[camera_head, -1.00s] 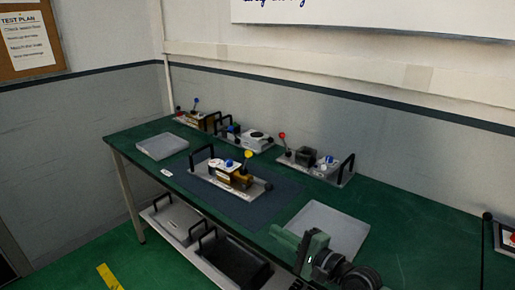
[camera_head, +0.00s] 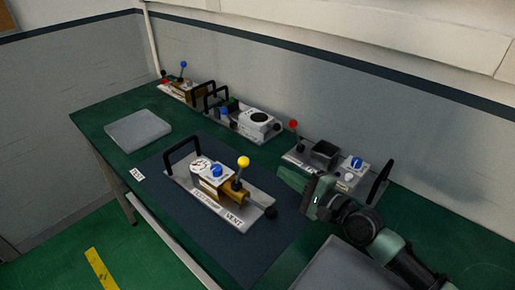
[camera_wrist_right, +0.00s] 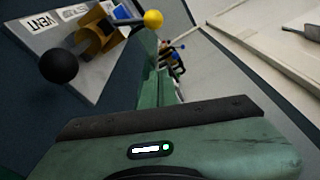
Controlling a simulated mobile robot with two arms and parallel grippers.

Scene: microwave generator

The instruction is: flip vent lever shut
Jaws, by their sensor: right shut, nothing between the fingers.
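The test unit is a metal plate (camera_head: 180,182) on the dark blue mat, with a white gauge block, a blue knob (camera_head: 216,169), a brass body (camera_head: 237,198) and a black handle. A lever with a yellow ball (camera_head: 243,162) stands up from the brass body. A black ball (camera_head: 270,213) sits low at the plate's right end, near the VENT label (camera_head: 234,218).
Similar units stand along the wall, including one with a red-ball lever (camera_head: 293,124) close behind my right gripper. A grey tray (camera_head: 138,130) lies at the left, and another grey panel (camera_head: 345,272) at the front right. The mat (camera_head: 150,205) has free room around the unit.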

